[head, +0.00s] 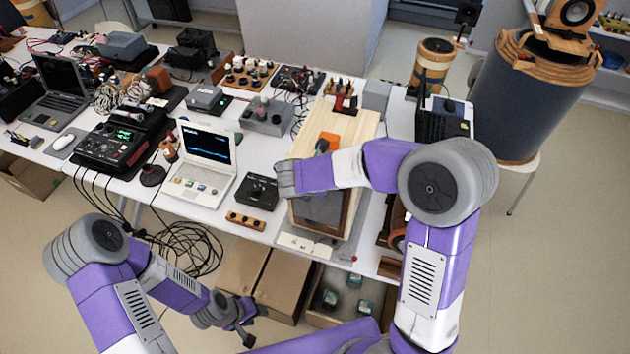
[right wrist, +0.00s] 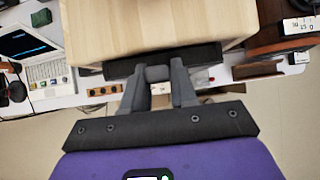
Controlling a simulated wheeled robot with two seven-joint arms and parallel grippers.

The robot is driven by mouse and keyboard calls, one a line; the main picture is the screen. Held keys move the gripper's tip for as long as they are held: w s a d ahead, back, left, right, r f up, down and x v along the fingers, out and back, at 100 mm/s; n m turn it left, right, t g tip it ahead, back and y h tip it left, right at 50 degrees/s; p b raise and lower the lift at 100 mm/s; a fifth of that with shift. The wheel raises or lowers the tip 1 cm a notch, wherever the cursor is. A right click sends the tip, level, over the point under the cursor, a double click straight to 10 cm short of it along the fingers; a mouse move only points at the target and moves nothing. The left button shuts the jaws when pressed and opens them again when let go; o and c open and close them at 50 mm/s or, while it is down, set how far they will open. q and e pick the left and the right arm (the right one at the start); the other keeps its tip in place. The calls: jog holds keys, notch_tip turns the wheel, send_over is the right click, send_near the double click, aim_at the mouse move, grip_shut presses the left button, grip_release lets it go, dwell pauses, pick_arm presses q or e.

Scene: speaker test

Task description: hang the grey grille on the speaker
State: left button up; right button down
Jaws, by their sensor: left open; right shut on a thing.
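The speaker is a light wooden box (head: 350,127) standing on the table; its wood fills the top of the right wrist view (right wrist: 155,30). The grey grille (head: 320,212) is a dark panel at the speaker's near face in the head view. In the right wrist view it shows nearly edge-on as a dark bar (right wrist: 208,58) along the box's lower edge. My right gripper (right wrist: 158,76) is shut on a grey part in the middle of the grille. Whether the grille touches the speaker, I cannot tell. My left gripper (head: 256,324) is open and empty, low in front of the table.
A white laptop (head: 200,185) and a black box (head: 257,191) stand left of the speaker. A small wooden strip with knobs (head: 246,220) lies near the table's front edge. Cardboard boxes (head: 283,282) and an open crate (head: 318,318) stand below. Floor at right is free.

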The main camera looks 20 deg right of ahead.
jog(key=shift+f+b, duration=0.55)
jog(key=shift+f, duration=0.1)
dwell(0.8)
jog(key=c, duration=0.8)
grip_release()
jog(key=v, duration=0.7)
jog(key=shift+r+p, duration=0.25)
jog(key=shift+p, duration=0.05)
jog(key=shift+s+a, duration=0.1)
jog(key=shift+s, duration=0.05)
